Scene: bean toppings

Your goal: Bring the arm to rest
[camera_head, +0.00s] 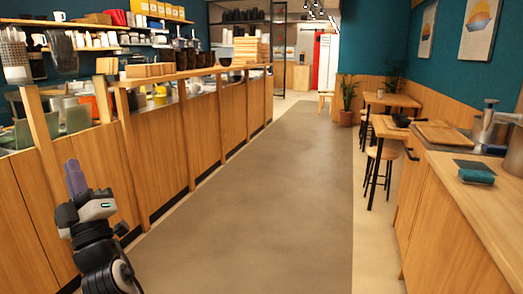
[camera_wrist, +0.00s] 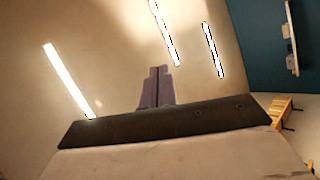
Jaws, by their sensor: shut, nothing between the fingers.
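My gripper (camera_head: 75,178) is at the lower left of the head view, raised in front of the wooden counter's panels. Its purple-grey fingers point upward and lie together, with nothing between them. In the wrist view the closed fingers (camera_wrist: 157,88) stand in the middle, with the ceiling and its light strips behind them. My arm below the gripper runs out of the bottom of the head view.
A long wooden counter (camera_head: 165,145) runs along the left. At the right another counter (camera_head: 470,190) holds a teal sponge (camera_head: 476,176) and a wooden board (camera_head: 441,134). Tables and stools (camera_head: 380,153) stand beyond. The aisle floor (camera_head: 260,190) is clear.

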